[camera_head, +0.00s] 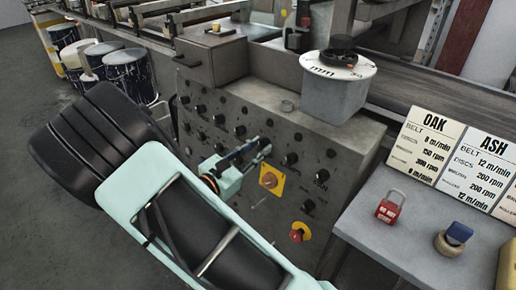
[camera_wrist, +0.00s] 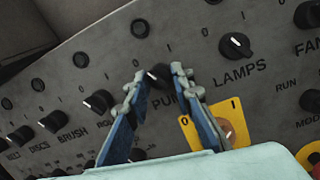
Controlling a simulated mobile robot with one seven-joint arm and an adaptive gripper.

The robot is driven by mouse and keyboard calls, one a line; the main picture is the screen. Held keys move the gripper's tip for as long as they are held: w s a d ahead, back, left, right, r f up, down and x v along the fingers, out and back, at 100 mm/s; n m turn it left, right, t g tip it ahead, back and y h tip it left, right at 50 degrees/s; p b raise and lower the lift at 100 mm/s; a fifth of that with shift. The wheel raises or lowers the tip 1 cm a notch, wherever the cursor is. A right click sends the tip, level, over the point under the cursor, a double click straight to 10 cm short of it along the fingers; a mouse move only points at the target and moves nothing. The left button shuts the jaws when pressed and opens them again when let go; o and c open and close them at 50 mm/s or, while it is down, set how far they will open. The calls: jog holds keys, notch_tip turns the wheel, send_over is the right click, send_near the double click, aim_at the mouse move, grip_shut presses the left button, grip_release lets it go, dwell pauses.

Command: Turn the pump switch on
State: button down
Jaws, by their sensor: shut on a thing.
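The pump switch (camera_wrist: 158,76) is a small dark rotary knob on the grey control panel, above the partly hidden label "PUMP" in the wrist view. My gripper (camera_wrist: 159,77) has its two blue-and-grey fingers on either side of it, shut on the knob. The fingers cover part of the knob and label, so I cannot tell which way it points. In the head view my gripper (camera_head: 262,148) reaches the front of the panel (camera_head: 225,93), and the pump switch is hidden or too small to make out there.
The lamps knob (camera_wrist: 236,45) sits right of my gripper, and a yellow plate (camera_wrist: 222,124) with a switch is just below. A red button (camera_head: 299,233) is lower on the panel. A grey table (camera_head: 390,240) with a red padlock (camera_head: 390,207) stands at right.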

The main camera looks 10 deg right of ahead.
jog(key=shift+f+m, duration=0.1)
jog(key=shift+m, duration=0.3)
jog(key=m+g+b, duration=0.1)
jog(key=m, duration=0.5)
jog(key=m+g+h+b, duration=0.1)
jog(key=m+b, duration=0.1)
jog(key=m, duration=0.4)
jog(key=shift+w+a+g, duration=0.1)
jog(key=shift+w+g, duration=0.05)
jog(key=shift+g, duration=0.25)
jog(key=shift+m+b, duration=0.3)
jog(key=shift+m, duration=0.2)
jog(key=c, duration=1.7)
grip_release()
jog(key=v, duration=1.2)
jog(key=shift+a, duration=0.1)
